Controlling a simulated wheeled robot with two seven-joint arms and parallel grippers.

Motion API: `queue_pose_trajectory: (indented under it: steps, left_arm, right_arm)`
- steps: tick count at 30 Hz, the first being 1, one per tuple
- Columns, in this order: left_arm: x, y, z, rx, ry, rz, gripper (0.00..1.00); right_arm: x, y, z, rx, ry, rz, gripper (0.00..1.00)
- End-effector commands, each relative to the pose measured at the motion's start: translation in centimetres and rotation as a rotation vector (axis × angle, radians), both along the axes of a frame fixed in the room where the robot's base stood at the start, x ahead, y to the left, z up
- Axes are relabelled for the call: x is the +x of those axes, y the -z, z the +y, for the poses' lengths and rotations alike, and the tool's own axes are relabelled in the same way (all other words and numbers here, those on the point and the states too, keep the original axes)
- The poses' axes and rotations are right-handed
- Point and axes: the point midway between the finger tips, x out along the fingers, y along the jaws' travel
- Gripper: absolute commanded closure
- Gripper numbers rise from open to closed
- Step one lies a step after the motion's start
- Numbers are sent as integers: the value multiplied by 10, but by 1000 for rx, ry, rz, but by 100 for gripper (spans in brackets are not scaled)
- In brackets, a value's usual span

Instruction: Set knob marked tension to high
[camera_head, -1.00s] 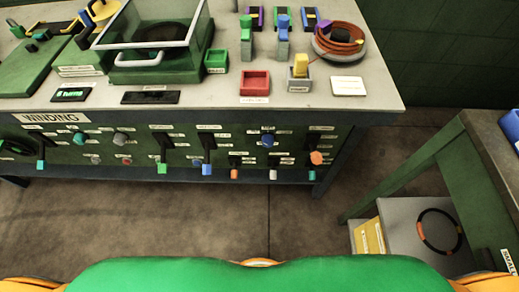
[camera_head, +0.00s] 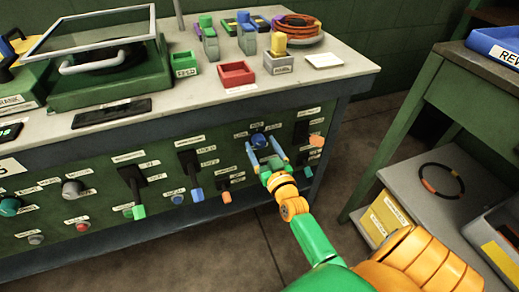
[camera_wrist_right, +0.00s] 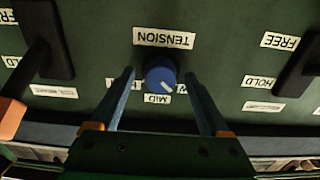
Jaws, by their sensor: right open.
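The blue round tension knob (camera_head: 258,140) is on the green front panel under the workbench, and it also shows in the right wrist view (camera_wrist_right: 160,75). That view shows the panel upside down, with the TENSION label (camera_wrist_right: 164,38) above the knob and MID (camera_wrist_right: 157,99) below it. The knob's white mark points down and right in that picture, near MID. My right gripper (camera_head: 264,152) is open, one finger on each side of the knob, apart from it in the wrist view. The fingers partly hide the side labels. My left gripper is not in view.
Levers stand on both sides of the knob, one with an orange handle (camera_head: 316,141) and one with a blue handle (camera_head: 196,194). The bench top (camera_head: 350,78) holds bins and clamps. A green side table (camera_head: 399,129) with a lower shelf stands at the right.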

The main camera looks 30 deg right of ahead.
Motion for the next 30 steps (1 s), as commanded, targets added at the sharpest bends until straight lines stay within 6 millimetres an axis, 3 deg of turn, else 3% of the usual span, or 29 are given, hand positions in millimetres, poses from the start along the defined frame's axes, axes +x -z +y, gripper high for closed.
queue_pose_trajectory:
  steps: [6,15,23,30]
  left_arm:
    - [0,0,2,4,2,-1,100]
    - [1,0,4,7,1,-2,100]
    - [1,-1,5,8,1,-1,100]
    - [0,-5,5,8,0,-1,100]
  right_arm:
    - [1,0,0,0,-1,2,20]
    - [1,0,0,-1,-1,2,100]
    - [1,0,0,24,-1,-4,100]
    - [1,0,0,149,-1,-32,100]
